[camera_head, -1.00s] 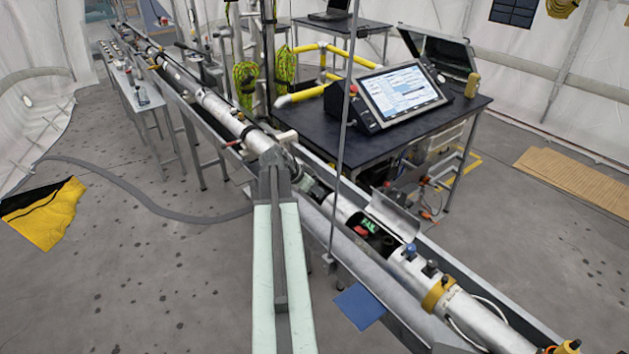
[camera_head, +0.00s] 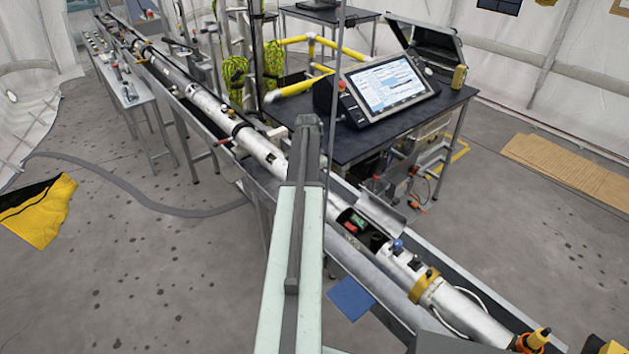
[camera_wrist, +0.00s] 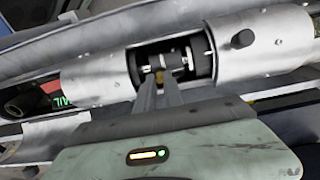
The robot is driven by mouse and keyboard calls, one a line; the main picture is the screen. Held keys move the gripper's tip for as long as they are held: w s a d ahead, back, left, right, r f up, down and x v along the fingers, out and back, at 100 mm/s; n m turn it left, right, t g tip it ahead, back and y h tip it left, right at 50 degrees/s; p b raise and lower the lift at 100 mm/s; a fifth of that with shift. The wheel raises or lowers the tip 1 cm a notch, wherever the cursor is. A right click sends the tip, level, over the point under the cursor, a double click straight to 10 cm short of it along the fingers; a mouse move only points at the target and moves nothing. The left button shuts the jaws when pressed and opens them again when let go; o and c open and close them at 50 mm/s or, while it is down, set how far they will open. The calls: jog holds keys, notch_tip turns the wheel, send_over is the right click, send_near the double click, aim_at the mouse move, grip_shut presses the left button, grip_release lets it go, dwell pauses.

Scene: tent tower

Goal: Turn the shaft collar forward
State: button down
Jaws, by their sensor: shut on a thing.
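A long silver tube (camera_wrist: 265,45) lies across the wrist view, with a cut-out window at its middle. Inside the window is a dark shaft collar (camera_wrist: 171,60) with bright metal bits around it. My gripper (camera_wrist: 158,82) reaches into the window's lower edge. Its narrow grey fingers are shut on a small brass-coloured part at the collar; the exact contact is partly hidden by the fingers. In the head view the silver tube (camera_head: 262,150) runs from upper left to lower right in a trough, and my arm covers the window and fingertips.
An open hatch (camera_head: 380,212) in the tube lies to the right of my arm. A dark table (camera_head: 440,108) with a tilted screen (camera_head: 390,85) stands behind the trough. A thin upright pole (camera_head: 335,100) rises close to my arm. The floor at left is mostly clear.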

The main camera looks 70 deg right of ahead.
jog(key=shift+s, duration=0.1)
jog(key=c, duration=1.5)
grip_release()
jog(key=shift+s+r, duration=0.1)
jog(key=r+p, duration=0.7)
jog(key=shift+w+a+r+p, duration=0.35)
